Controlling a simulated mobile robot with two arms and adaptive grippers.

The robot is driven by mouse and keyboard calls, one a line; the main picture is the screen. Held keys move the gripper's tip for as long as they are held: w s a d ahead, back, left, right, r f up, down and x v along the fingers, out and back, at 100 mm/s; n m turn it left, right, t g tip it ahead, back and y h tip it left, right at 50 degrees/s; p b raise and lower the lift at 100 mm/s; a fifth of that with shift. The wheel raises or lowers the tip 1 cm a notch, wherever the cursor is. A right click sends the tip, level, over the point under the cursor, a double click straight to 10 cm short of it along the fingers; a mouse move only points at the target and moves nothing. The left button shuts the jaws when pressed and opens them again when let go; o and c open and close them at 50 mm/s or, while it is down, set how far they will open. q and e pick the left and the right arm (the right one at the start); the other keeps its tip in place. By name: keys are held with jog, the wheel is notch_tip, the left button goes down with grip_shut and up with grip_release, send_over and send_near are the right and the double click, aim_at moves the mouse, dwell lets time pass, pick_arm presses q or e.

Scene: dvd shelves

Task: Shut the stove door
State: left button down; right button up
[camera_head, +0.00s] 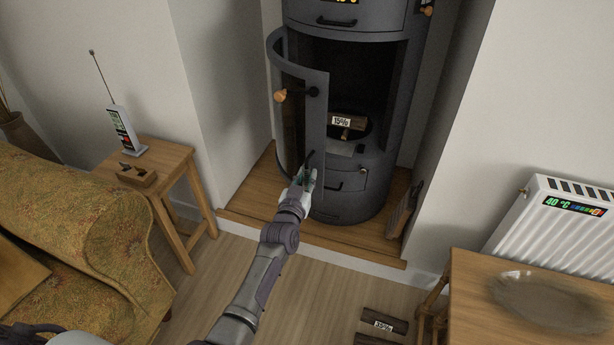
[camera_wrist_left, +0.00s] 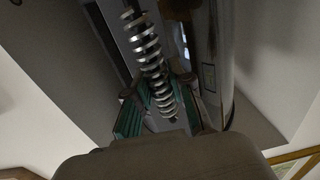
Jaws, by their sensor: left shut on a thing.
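The dark grey stove (camera_head: 345,200) stands in the alcove. Its curved door (camera_head: 316,120) is open, swung out to the left on its left side, and the dark firebox (camera_head: 360,75) shows behind it. In the left wrist view the coil handle (camera_wrist_left: 148,55) runs between the green-padded fingers of the gripper (camera_wrist_left: 165,112). My right gripper is not in view.
A log marked 15% (camera_head: 345,121) lies in the firebox. A small wooden table (camera_head: 160,155) stands left, beside a patterned armchair (camera_head: 75,215). A wooden table (camera_head: 475,290) and white radiator (camera_head: 560,225) are at right. Logs (camera_head: 384,321) lie on the floor.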

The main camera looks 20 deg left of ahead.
pick_arm(q)
jog(key=c, duration=1.3)
grip_release()
jog(key=shift+a, duration=0.1)
jog(key=s, duration=1.2)
